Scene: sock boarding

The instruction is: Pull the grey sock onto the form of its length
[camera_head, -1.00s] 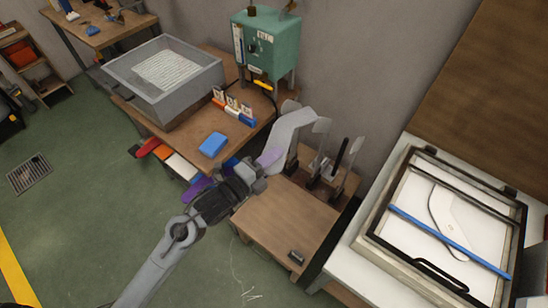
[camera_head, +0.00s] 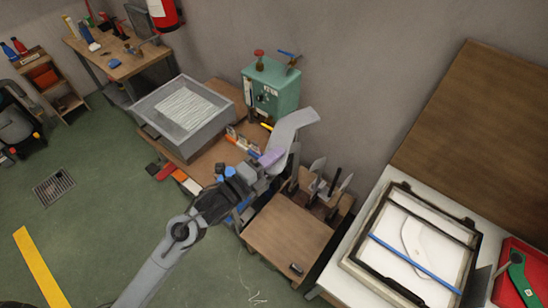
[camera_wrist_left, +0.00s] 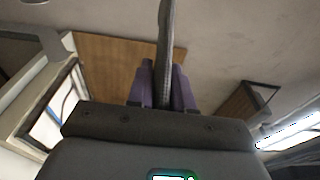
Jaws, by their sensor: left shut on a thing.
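The grey sock (camera_head: 291,130) is a flat, pale foot-shaped piece in the head view. Its free end points up and to the right. My left gripper (camera_head: 268,158) is shut on its lower end with purple fingers. In the left wrist view the sock (camera_wrist_left: 166,40) shows edge-on as a dark grey strip between the fingers (camera_wrist_left: 163,90). I cannot tell whether anything is inside it. Several grey upright forms (camera_head: 317,170) stand on a wooden base to the right of the gripper, apart from the sock. My right gripper is not in view.
A bare wooden board (camera_head: 288,228) lies in front of the forms. A green box (camera_head: 272,88) and a grey basin (camera_head: 187,128) stand behind and left. At right are a framed press (camera_head: 378,268) on a white table and a red tray (camera_head: 510,255).

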